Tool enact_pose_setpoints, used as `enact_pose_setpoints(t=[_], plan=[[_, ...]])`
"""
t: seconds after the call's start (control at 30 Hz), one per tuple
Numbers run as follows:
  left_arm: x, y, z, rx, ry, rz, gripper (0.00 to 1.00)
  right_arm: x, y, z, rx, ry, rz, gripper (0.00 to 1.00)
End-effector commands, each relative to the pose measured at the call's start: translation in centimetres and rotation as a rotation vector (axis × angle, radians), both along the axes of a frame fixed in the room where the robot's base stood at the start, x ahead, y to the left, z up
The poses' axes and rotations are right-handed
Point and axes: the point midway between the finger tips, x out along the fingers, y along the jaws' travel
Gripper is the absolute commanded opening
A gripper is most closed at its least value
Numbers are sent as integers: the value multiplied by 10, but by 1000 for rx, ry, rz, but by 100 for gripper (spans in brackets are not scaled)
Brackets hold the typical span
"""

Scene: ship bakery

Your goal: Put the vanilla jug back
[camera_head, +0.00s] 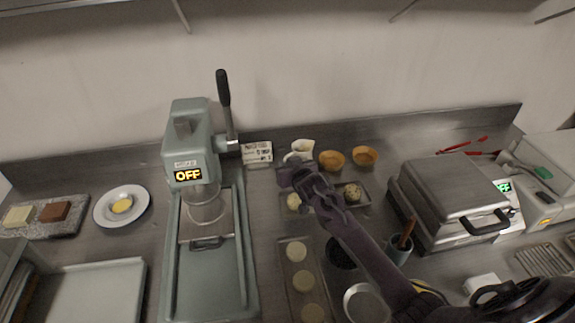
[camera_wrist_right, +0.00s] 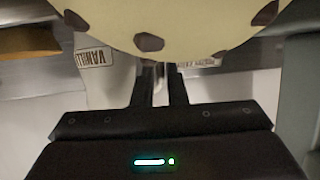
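The white vanilla jug (camera_head: 301,149) stands at the back of the counter, beside two orange bowls. In the right wrist view the jug (camera_wrist_right: 100,80) shows left of the fingers, with its printed label visible. My right gripper (camera_head: 296,176) is just in front of the jug in the head view and hides its lower part. In the wrist view its two fingers (camera_wrist_right: 162,88) are close together with a narrow, pale gap. Whether the jug's handle is between them I cannot tell. A pale dough ball with dark chips fills the top of that view. My left gripper is out of view.
Orange bowls (camera_head: 332,160) and a small printed sign (camera_head: 257,152) flank the jug. A green press (camera_head: 188,150) stands left; a closed grey waffle-type iron (camera_head: 452,195) stands right.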

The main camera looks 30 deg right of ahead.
Motion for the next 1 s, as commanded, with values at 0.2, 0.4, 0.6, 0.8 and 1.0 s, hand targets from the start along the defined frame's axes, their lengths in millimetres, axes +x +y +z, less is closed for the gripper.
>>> enact_pose_setpoints(t=[0.2,0.4,0.6,0.8,1.0], plan=[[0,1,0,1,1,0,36,0,0,0,0,1,0,32],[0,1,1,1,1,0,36,0,0,1,0,0,0,32],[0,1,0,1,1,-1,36,-11,1,6,0,1,0,32],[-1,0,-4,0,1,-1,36,-43,4,18,1,1,1,32],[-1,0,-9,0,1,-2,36,-78,7,33,0,1,0,32]])
